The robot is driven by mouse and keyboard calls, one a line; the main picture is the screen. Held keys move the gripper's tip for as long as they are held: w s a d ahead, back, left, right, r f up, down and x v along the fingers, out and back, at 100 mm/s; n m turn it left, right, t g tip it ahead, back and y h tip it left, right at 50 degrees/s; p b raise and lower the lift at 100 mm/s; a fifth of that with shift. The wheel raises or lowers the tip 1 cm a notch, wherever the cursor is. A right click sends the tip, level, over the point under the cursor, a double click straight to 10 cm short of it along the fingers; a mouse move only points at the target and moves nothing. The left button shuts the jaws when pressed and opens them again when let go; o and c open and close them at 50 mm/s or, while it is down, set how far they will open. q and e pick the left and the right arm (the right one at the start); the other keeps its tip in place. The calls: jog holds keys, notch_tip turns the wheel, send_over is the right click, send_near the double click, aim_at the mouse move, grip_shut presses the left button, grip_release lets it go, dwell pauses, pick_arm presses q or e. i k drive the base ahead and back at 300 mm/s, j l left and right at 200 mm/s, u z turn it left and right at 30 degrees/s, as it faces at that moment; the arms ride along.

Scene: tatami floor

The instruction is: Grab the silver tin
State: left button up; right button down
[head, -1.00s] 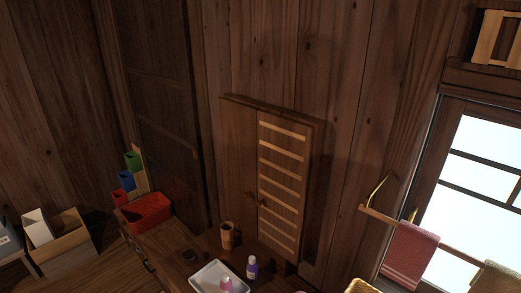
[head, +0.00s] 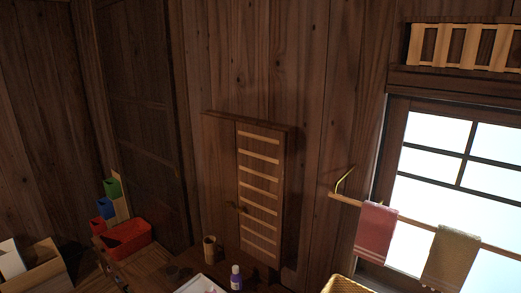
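I see no silver tin in the head view. Neither of my grippers is in view. A wooden table (head: 160,262) shows at the bottom, with a brown cup (head: 210,249), a purple bottle with a white cap (head: 236,278) and a white tray (head: 190,287) on it. The tray is cut off by the bottom edge, so most of its contents are hidden.
A red bin (head: 128,240) stands at the table's left. A slatted wooden cabinet (head: 222,190) is against the wall behind. A yellow basket (head: 345,285) is at the bottom edge. Towels (head: 375,232) hang on a rail before the window (head: 430,165) at right.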

aim_at(173, 275)
jog(key=i+j+u, duration=0.3)
jog(key=i+j, duration=0.3)
jog(key=i+j+u, duration=0.3)
jog(key=i+j, duration=0.3)
